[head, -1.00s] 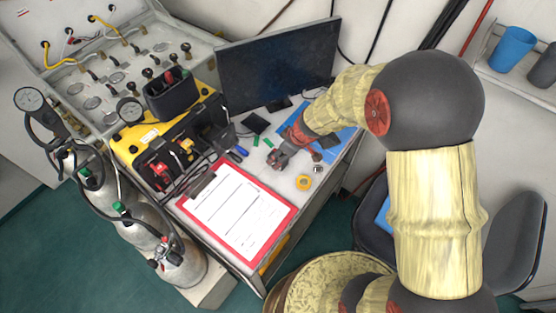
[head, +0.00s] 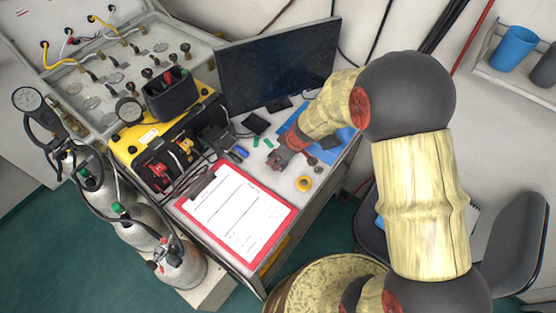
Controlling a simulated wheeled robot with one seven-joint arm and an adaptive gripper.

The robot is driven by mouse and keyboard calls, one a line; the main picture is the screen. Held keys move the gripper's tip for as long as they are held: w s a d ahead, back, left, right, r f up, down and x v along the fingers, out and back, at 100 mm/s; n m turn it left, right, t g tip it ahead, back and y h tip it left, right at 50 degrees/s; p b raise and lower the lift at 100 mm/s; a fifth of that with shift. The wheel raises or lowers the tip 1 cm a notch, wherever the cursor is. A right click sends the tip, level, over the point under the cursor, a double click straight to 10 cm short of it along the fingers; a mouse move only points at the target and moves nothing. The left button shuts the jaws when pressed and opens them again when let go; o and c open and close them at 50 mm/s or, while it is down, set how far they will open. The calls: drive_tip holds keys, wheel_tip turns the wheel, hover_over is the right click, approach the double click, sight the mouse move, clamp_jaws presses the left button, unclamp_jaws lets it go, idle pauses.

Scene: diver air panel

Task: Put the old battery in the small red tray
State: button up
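My gripper (head: 278,163) is low over the right part of the desk, pointing down and left, just above the red clipboard's far corner. It is small and dark here, and I cannot tell whether its fingers are open or shut or hold anything. Two small green pieces (head: 268,142) lie on the desk just behind it; I cannot tell whether either is the old battery. A small dark reddish thing (head: 311,160) shows to the right of the gripper, partly hidden by my arm; I cannot tell whether it is the small red tray.
A red clipboard (head: 287,222) with white paper covers the desk's front. A yellow tape roll (head: 304,183) lies at its right. A monitor (head: 277,65) stands behind, a yellow case (head: 135,140) to the left. A blue mat (head: 338,140) lies under my arm. Gas cylinders (head: 143,225) stand at left.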

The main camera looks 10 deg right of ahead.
clamp_jaws()
drive_tip(key=shift+r, duration=0.15)
idle(0.4)
drive_tip(key=shift+w+r, duration=0.1)
drive_tip(key=shift+r, duration=0.5)
wheel_tip(320, 180, up, 2)
drive_tip(key=shift+d+r+p, duration=0.1)
drive_tip(key=shift+r+p, duration=0.15)
drive_tip(key=shift+p, duration=0.3)
drive_tip(key=s+d+r+p, duration=0.1)
drive_tip(key=s+d+r, duration=0.5)
drive_tip(key=s+r, duration=0.3)
drive_tip(key=s, duration=0.3)
drive_tip(key=shift+s, duration=0.35)
